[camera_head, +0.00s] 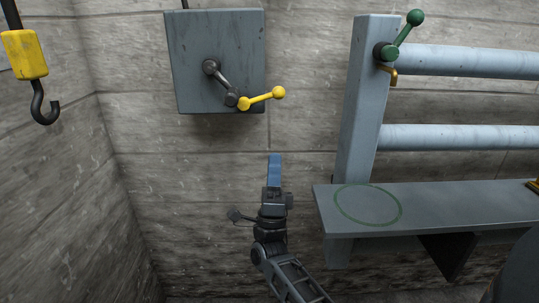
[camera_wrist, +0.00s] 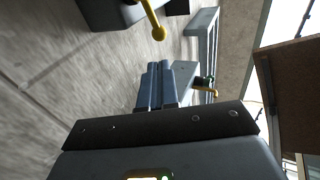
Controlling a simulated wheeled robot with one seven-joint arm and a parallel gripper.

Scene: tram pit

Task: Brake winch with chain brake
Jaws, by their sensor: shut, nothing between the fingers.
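The winch is a blue-grey box (camera_head: 190,60) on the concrete wall, at the upper centre in the head view. A dark crank (camera_head: 222,82) runs down to the right across its front. A yellow lever (camera_head: 262,98) with ball ends sticks out to the right at the box's lower edge. It also shows in the wrist view (camera_wrist: 158,33), beyond the fingers. A dark hook (camera_head: 43,108) under a yellow block (camera_head: 24,54) hangs at the upper left. My gripper (camera_head: 274,157) has blue fingers, shut and empty, pointing up below the yellow lever and apart from it. No chain is clearly visible.
On the right, a grey post (camera_head: 365,105) carries two pipes (camera_head: 465,62) and a green-handled lever (camera_head: 405,33) with a brass spout (camera_head: 391,76). A grey shelf (camera_head: 450,200) with a painted green ring juts out to the right of my gripper. The wall between is bare.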

